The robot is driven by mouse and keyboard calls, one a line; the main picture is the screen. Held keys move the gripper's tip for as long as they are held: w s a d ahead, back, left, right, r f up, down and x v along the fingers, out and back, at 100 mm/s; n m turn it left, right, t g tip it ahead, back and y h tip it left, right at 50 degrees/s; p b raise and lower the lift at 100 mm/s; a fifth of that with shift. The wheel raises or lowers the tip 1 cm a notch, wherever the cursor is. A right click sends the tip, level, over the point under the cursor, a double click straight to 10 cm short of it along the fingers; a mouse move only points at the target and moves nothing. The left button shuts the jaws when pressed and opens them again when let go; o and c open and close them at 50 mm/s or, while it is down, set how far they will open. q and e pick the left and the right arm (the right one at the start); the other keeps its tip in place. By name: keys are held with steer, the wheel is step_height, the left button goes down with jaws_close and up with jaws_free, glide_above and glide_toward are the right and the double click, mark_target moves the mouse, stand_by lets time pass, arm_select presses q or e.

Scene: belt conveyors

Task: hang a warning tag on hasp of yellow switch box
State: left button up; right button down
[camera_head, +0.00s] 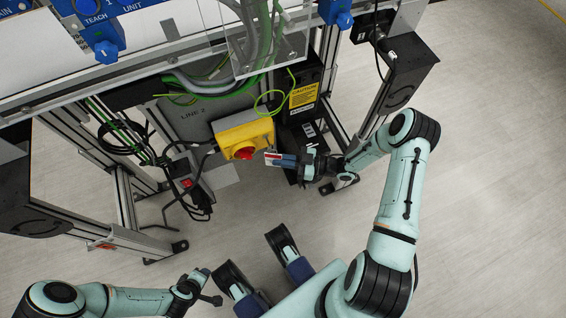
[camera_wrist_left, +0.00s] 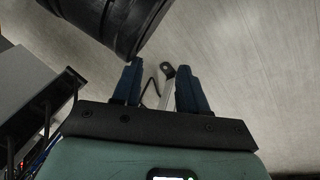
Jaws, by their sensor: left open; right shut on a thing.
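The yellow switch box (camera_head: 243,133) with a red knob (camera_head: 244,154) is mounted on the conveyor frame in the middle of the head view. My right gripper (camera_head: 283,160) is shut on a small white and red warning tag (camera_head: 271,157), just right of the knob. Whether the tag touches the box cannot be told. The hasp cannot be made out at this size. My left gripper (camera_head: 208,282) is low in the head view, far from the box. In the left wrist view its two blue fingers (camera_wrist_left: 159,86) are apart with nothing gripped.
A yellow caution label (camera_head: 304,95) is on a black unit right of the box. A green cable (camera_head: 268,104) loops beside the box. Black cables (camera_head: 195,195) hang at its left. Frame legs (camera_head: 124,200) stand left. The floor at right is clear.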

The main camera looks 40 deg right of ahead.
arm_select(q)
steer(key=s+f+g+b, duration=0.2)
steer(key=s+f, duration=0.2)
steer(key=s, duration=0.1)
steer(key=shift+s+a+f+b, duration=0.3)
steer(key=shift+s+a+b, duration=0.05)
steer(key=shift+a, duration=0.05)
arm_select(e)
steer(key=shift+w+d+f, duration=0.15)
steer(key=shift+w+f, duration=0.1)
steer(key=shift+w, duration=0.4)
steer(key=shift+w+d+f, duration=0.15)
steer(key=shift+w+f, duration=0.05)
steer(key=shift+w, duration=0.45)
steer(key=shift+w+d+f, duration=0.15)
steer(key=shift+w+f, duration=0.1)
steer(key=shift+w, duration=0.4)
steer(key=c, duration=1.2)
jaws_free()
steer(key=shift+o, duration=0.2)
